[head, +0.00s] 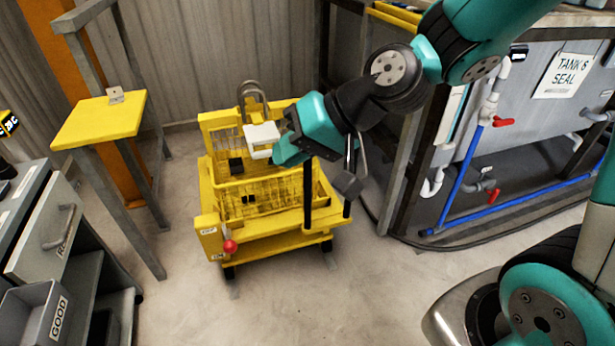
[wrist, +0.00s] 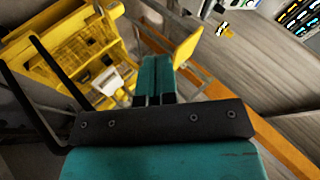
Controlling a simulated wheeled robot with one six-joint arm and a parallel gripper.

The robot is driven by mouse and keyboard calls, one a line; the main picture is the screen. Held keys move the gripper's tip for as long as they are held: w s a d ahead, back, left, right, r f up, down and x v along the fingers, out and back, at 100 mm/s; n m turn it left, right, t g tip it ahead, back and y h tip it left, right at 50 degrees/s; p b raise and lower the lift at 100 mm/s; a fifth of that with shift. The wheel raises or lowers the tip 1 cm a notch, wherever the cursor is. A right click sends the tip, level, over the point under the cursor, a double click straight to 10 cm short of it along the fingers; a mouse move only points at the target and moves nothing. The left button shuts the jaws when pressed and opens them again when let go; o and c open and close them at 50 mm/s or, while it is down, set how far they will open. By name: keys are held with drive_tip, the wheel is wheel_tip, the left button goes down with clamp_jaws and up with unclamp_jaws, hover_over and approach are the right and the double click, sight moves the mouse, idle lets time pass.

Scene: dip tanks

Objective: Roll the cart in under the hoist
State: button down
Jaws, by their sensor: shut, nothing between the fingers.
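The yellow cart (head: 285,241) stands on the floor left of the middle in the head view, with a yellow mesh basket (head: 262,190) on it. The cart has black upright posts at its right side and a red knob (head: 230,247) at its front left corner. My gripper (head: 280,157) is shut and empty, over the basket's right part, beside a white block (head: 262,134). The wrist view shows the closed fingers (wrist: 156,62), with the white block (wrist: 112,82) and yellow basket (wrist: 85,50) to their left. I cannot make out the hoist for certain.
A yellow-topped stand (head: 100,118) and an orange column (head: 75,60) are at the left. A grey drawer cabinet (head: 40,225) with a bin (head: 35,310) is nearer. The tank (head: 545,100) with blue pipes is at the right. Floor (head: 300,310) in front of the cart is clear.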

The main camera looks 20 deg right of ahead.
drive_tip(key=w+d+f+m+t+h+b, duration=0.3)
drive_tip(key=w+d+f+m+t+b, duration=0.2)
drive_tip(key=w+d+f+m, duration=0.45)
drive_tip(key=w+d+f+m+t+h+b, duration=0.45)
drive_tip(key=d+f+m, duration=0.35)
drive_tip(key=f, duration=0.4)
drive_tip(key=w+r+p+x, duration=0.1)
drive_tip(key=p+x, duration=0.4)
drive_tip(key=x, duration=0.8)
drive_tip(key=shift+w+r+n+y, duration=0.25)
drive_tip(key=shift+r+n+y, duration=0.1)
drive_tip(key=shift+r, duration=0.25)
drive_tip(key=shift+a+t, duration=0.15)
drive_tip(key=shift+t, duration=0.1)
